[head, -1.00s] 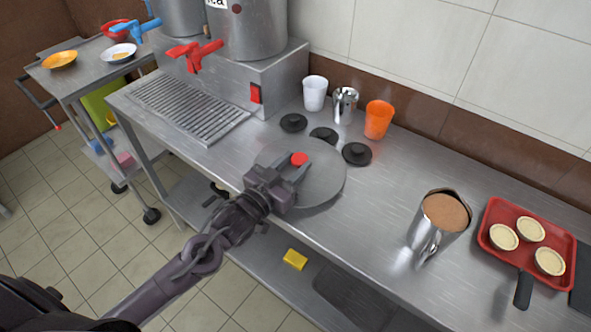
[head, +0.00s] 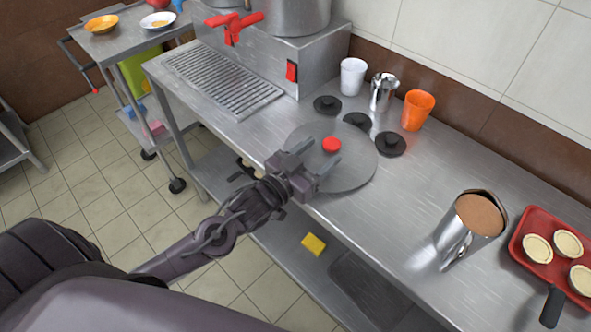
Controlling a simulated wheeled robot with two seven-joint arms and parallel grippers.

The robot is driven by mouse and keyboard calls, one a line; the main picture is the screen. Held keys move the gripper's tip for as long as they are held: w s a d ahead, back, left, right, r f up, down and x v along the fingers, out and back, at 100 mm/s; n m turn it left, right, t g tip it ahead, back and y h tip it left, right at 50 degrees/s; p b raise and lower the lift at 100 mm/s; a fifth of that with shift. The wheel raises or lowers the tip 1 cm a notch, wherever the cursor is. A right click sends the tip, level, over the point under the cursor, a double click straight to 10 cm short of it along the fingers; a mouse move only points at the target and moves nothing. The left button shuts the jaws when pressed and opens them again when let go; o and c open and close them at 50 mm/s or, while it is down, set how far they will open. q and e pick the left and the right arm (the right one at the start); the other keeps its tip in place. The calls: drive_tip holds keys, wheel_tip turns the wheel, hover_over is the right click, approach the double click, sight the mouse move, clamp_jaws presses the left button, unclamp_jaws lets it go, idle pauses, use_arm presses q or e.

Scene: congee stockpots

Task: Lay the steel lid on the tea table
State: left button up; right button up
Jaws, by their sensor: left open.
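The steel lid (head: 352,174) is a flat round disc with a red knob (head: 331,144). It appears to lie flat, knob up, on the steel tea table (head: 385,215), near its front edge. My left gripper (head: 323,151) is open over the near left part of the lid. Its two fingers point at the knob, which shows just past the fingertips and looks free of them. The gripper hides part of the lid's near left rim. My right gripper is not in view.
Black round pieces (head: 390,144), a white cup (head: 353,76), a steel cup (head: 383,92) and an orange cup (head: 416,110) stand behind the lid. A steel pitcher (head: 462,238) and a red tray (head: 540,222) with tarts are at right. An urn stand (head: 318,65) is at back left.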

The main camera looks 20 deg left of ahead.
use_arm(q)
drive_tip(key=v, duration=1)
drive_tip(key=shift+b, duration=0.3)
